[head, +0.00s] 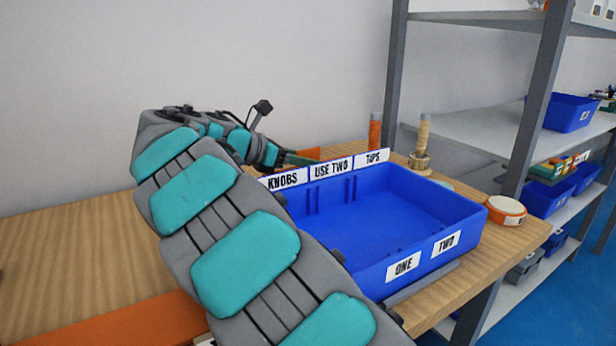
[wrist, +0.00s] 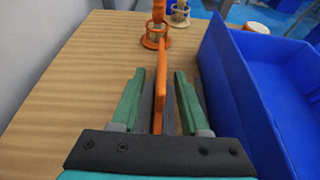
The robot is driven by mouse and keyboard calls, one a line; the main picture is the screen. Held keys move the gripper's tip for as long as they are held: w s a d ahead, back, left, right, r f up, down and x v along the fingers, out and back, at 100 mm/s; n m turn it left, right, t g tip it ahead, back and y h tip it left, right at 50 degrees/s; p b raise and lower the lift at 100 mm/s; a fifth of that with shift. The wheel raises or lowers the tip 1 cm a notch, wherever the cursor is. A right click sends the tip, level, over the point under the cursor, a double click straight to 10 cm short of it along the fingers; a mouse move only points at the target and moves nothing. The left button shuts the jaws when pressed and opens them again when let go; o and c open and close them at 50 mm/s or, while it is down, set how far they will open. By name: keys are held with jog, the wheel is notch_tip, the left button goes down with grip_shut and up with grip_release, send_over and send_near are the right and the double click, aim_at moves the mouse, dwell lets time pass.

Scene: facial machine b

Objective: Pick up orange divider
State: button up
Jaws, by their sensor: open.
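The orange divider (wrist: 161,90) is a thin panel, seen nearly edge-on in the wrist view. It stands upright between the two green fingers of my gripper (wrist: 160,75), with a visible gap on each side. My gripper is open around the divider. In the head view, part of the divider (head: 308,154) shows at the end of my arm, behind the blue bin; my gripper (head: 295,158) is partly hidden there. The divider's lower part is hidden in the head view.
The blue bin (head: 465,219), labelled on its rims, stands close to the right of my gripper in the wrist view (wrist: 232,75). An orange post (head: 375,131) and a wooden post (head: 423,131) stand behind. The wooden tabletop (wrist: 85,75) is clear on the left.

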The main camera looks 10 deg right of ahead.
grip_shut()
jog(key=shift+r, duration=0.1)
dwell(0.7)
jog(key=shift+r+p, duration=0.3)
jog(key=shift+r, duration=4.65)
